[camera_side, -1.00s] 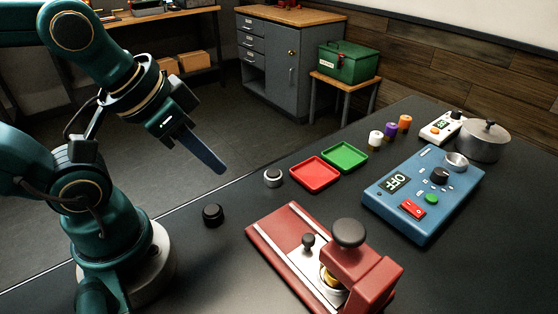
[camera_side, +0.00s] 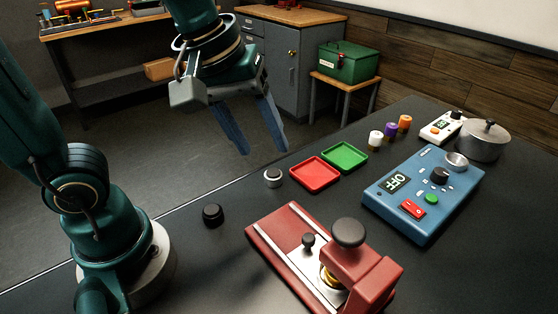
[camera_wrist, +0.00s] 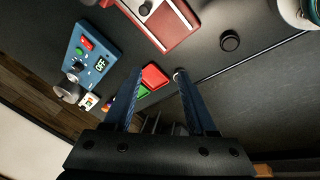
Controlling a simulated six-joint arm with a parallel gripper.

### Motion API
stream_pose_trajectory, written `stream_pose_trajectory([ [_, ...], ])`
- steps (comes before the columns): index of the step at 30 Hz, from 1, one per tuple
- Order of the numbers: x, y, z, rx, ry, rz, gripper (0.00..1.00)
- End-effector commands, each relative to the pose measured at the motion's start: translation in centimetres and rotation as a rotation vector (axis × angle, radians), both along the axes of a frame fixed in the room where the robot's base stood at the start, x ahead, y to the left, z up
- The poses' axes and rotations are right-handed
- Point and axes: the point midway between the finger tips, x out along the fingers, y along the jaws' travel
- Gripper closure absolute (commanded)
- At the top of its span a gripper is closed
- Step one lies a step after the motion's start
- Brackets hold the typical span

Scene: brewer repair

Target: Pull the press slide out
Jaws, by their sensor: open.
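The red press (camera_side: 370,275) stands at the front of the table. Its metal slide (camera_side: 310,262) lies in the red base between light rails, with a small dark knob (camera_side: 308,241) on it. A larger dark round knob tops the press head. In the wrist view the press (camera_wrist: 165,22) shows at the top, partly cut off. My gripper (camera_side: 262,150) is open and empty, high above the table's far left edge, well apart from the press. In the wrist view its two blue fingers (camera_wrist: 160,72) are spread.
A red tray (camera_side: 315,174) and a green tray (camera_side: 344,157) lie mid-table. A small metal ring-like part (camera_side: 273,178) and a black knob (camera_side: 213,215) lie left of them. A blue control box (camera_side: 424,194) reading OFF, a pot (camera_side: 483,143) and several small spools stand at right.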

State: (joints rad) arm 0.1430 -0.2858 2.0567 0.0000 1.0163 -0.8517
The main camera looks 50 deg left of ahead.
Motion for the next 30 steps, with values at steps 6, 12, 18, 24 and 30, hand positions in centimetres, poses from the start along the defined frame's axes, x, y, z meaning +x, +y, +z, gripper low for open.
stream_pose_trajectory([
  [6, 3.1, -3.9, -2.9, -0.040, 0.163, 0.129, 0.43],
  [12, 4.0, -6.9, -6.7, -0.007, 0.280, 0.130, 0.43],
  [18, 3.3, -8.1, -9.3, 0.034, 0.349, 0.085, 0.43],
  [24, 3.0, -8.3, -11.2, 0.040, 0.358, 0.076, 0.43],
  [30, 3.1, -8.3, -13.6, 0.038, 0.356, 0.076, 0.43],
])
